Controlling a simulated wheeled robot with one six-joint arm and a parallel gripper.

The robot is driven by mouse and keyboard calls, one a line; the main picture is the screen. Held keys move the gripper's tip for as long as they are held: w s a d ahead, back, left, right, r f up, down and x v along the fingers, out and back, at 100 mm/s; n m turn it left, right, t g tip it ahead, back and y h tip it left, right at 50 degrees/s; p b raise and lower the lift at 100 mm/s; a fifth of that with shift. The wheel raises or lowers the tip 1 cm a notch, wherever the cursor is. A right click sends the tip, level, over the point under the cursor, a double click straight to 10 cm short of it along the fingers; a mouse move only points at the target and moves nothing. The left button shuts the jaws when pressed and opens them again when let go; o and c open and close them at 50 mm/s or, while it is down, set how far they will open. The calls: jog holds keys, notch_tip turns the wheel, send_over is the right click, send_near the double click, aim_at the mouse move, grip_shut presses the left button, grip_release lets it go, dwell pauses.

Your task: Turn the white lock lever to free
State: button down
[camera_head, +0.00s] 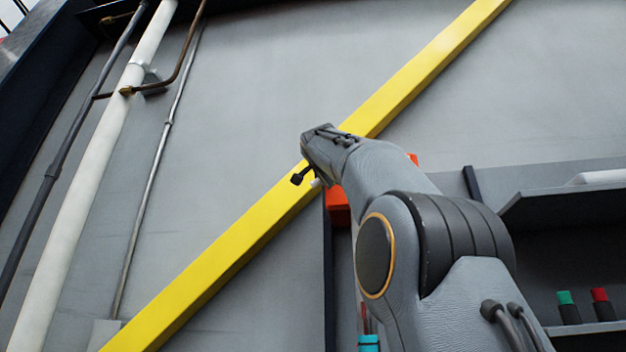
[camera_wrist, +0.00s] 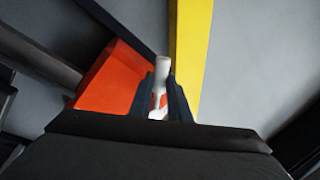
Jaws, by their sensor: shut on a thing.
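The white lock lever (camera_wrist: 162,68) shows in the wrist view, standing up between my two dark fingers. My gripper (camera_wrist: 163,92) is shut on it, with the lever's rounded white end sticking out past the fingertips. An orange-red housing (camera_wrist: 108,80) is just to the left of the lever; it also shows in the head view (camera_head: 338,207), partly behind my arm. In the head view a small bit of white (camera_head: 316,183) shows by my gripper, and the arm hides the rest of the lever. The lever's base and any lock markings are hidden.
A yellow diagonal beam (camera_head: 230,245) runs close beside the lever. White and dark pipes (camera_head: 92,185) stand at the left. A shelf (camera_head: 570,210) is at the right, with green-capped (camera_head: 567,305) and red-capped (camera_head: 602,303) items below. The grey wall's upper middle is clear.

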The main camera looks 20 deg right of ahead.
jog(key=c, duration=1.7)
grip_release()
jog(key=shift+o, duration=0.2)
jog(key=b+v, duration=0.4)
jog(key=v, duration=0.3)
jog(key=shift+s, duration=0.3)
jog(key=shift+a+f, duration=0.15)
